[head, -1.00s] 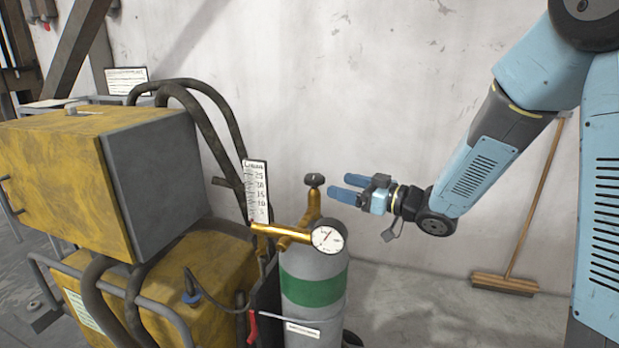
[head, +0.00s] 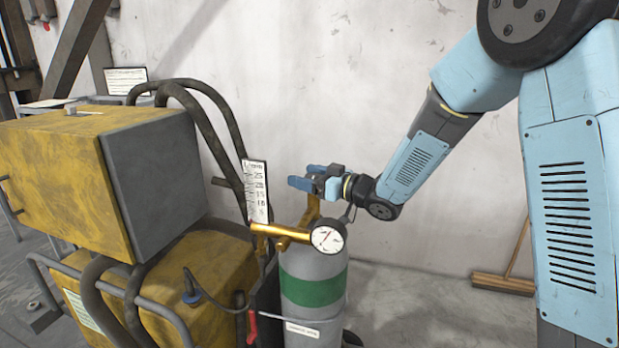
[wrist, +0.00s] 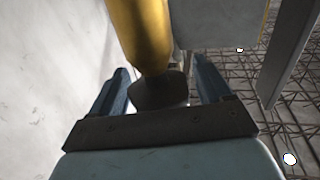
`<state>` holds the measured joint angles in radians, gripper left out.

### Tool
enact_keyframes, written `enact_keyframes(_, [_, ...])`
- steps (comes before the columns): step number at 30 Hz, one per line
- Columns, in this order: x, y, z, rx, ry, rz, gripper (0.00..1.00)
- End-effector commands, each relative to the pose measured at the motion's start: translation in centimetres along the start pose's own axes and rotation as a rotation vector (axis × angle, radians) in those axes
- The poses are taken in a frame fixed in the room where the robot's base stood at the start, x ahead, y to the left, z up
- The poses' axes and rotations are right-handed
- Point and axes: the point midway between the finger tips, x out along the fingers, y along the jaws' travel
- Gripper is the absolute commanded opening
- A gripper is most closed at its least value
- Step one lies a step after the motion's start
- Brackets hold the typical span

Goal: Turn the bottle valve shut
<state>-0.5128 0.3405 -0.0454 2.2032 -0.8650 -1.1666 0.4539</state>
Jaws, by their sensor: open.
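The gas bottle (head: 312,268) is grey with a green band and stands upright beside the yellow machine. Its brass valve stem (head: 311,212) rises from the top; a round gauge (head: 328,237) sits on the brass regulator. My gripper (head: 303,178) is at the top of the stem, and its blue fingers hide the valve knob in the head view. In the wrist view the dark valve knob (wrist: 160,90) at the end of the brass stem (wrist: 142,35) lies between the two open fingers (wrist: 163,88). Contact with either finger cannot be made out.
The yellow machine (head: 60,180) with its grey box face and dark hoses stands left of the bottle. A flow scale (head: 256,190) stands close behind the regulator. A white wall is behind; a broom (head: 503,284) leans at the right.

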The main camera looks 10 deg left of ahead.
Motion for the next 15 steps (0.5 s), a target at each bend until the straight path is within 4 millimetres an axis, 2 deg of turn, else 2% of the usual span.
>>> enact_keyframes(3, [-0.01,-0.01,0.00,0.000,0.000,0.000,0.77])
enact_keyframes(15, [-0.01,-0.01,-0.06,-0.001,0.001,0.000,0.38])
